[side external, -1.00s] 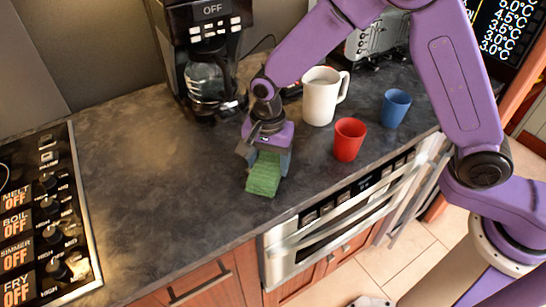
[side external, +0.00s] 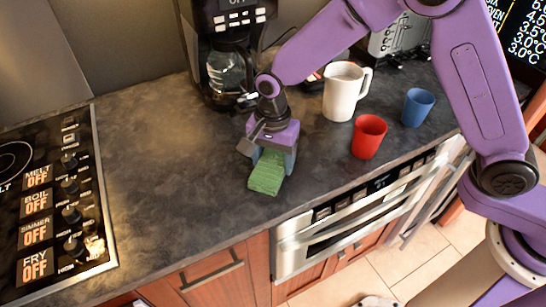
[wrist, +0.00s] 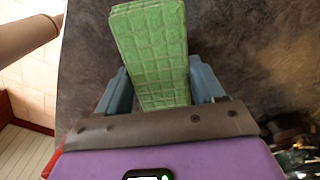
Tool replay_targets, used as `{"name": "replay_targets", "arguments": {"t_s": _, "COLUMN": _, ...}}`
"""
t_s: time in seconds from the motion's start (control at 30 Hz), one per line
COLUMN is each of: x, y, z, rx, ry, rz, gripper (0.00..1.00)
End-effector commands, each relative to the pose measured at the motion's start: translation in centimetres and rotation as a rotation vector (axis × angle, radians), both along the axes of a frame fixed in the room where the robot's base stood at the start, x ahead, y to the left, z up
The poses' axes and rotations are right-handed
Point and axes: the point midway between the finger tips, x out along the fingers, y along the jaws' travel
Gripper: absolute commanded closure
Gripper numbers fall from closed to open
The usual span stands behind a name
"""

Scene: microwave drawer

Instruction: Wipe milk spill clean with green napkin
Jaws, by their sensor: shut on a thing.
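The green napkin (side external: 267,176) is a thick, textured pad. It also fills the middle of the wrist view (wrist: 152,52). My gripper (side external: 273,157) points down over the counter, shut on the napkin, with a blue-grey finger on each side of it. The napkin's free end sticks out toward the counter's front edge. I cannot tell whether the napkin touches the counter. No milk spill stands out clearly on the dark counter (side external: 170,165); part of the surface under the napkin and gripper is hidden.
A red cup (side external: 368,137), a white pitcher (side external: 341,95) and a blue cup (side external: 417,108) stand right of my gripper. A coffee maker (side external: 225,60) stands behind it. A stove (side external: 55,210) is at the left. The counter between stove and gripper is clear.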

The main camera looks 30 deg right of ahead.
Motion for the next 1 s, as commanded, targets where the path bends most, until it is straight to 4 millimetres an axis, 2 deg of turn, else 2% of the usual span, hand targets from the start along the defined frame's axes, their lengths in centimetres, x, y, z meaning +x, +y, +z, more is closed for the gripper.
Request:
{"name": "replay_targets", "arguments": {"t_s": 0.2, "x": 0.1, "y": -1.5, "z": 0.0, "rx": 0.001, "ry": -0.001, "rz": -0.002, "gripper": 0.71}}
{"name": "replay_targets", "arguments": {"t_s": 1.0, "x": 0.0, "y": -4.9, "z": -0.3, "rx": -0.002, "ry": 0.002, "rz": -0.002, "gripper": 0.71}}
